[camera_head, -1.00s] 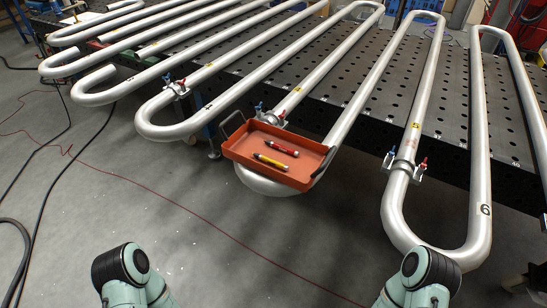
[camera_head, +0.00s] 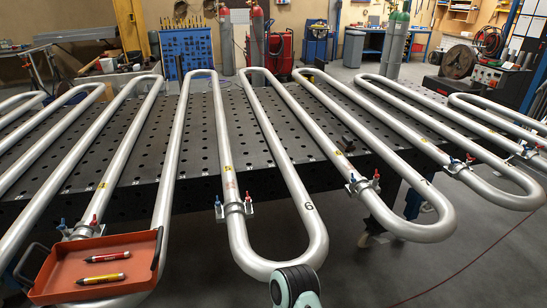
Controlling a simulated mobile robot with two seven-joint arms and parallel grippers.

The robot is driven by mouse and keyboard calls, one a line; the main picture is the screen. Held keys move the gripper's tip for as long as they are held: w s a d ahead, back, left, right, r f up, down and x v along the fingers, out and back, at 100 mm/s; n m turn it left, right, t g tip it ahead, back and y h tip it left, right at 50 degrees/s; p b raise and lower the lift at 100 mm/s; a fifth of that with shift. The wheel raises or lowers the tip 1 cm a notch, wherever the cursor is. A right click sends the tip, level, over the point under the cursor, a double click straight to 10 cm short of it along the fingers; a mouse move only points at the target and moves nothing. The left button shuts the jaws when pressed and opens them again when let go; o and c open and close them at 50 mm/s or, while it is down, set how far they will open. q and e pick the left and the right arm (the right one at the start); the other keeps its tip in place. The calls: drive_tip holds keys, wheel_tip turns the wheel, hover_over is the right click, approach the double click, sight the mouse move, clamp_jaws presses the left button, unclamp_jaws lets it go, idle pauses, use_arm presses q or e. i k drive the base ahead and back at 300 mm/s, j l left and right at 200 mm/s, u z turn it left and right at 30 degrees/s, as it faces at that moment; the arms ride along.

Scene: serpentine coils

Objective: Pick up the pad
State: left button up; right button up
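I cannot make out a thing that is surely the pad. A small dark block (camera_head: 349,144) lies on the perforated table between the pipe coils, right of the middle; it is too small to tell what it is. Neither of my grippers is in view. Only a rounded link of one of my arms shows at the bottom edge, right of the middle.
Silver serpentine pipes (camera_head: 278,140) cover the dark perforated table (camera_head: 240,150), their bends overhanging its front edge. Red- and blue-handled clamps (camera_head: 234,208) hold them. An orange tray (camera_head: 70,272) with a red marker (camera_head: 107,257) and a yellow marker (camera_head: 100,279) is at the lower left.

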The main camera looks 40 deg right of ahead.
sight(346, 142)
drive_tip(key=k+l+z, duration=0.1)
drive_tip(key=z, duration=1.9)
